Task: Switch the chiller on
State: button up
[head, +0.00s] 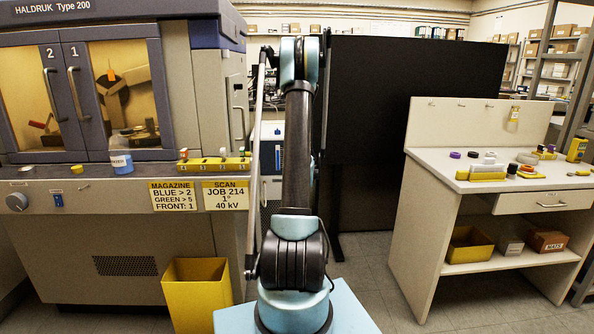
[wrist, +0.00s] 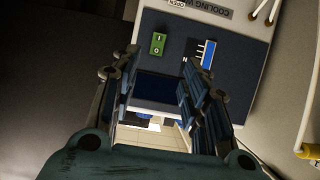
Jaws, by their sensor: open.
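The chiller (wrist: 225,75) fills the upper middle of the wrist view, tilted, with an upside-down "COOLING W…" label. Its dark front panel carries a green rocker switch (wrist: 158,44) marked I and O. I cannot tell which side is pressed. My gripper (wrist: 156,76) is open and empty, its fingers pointing toward the panel. The switch shows between and just beyond the fingertips, with no contact visible. In the head view the chiller (head: 271,132) is partly hidden behind my arm, and my gripper cannot be made out there.
A blue level gauge (wrist: 208,53) sits right of the switch. Pale hoses (wrist: 267,10) run at the upper right of the wrist view. The Haldruk cabinet (head: 205,100) stands left of my arm, with a yellow bin (head: 197,295) before it. A dark partition (head: 415,95) stands right.

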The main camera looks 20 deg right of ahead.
jog(key=x, duration=1.4)
jog(key=shift+w, duration=0.2)
jog(key=shift+d+f, duration=0.15)
grip_shut()
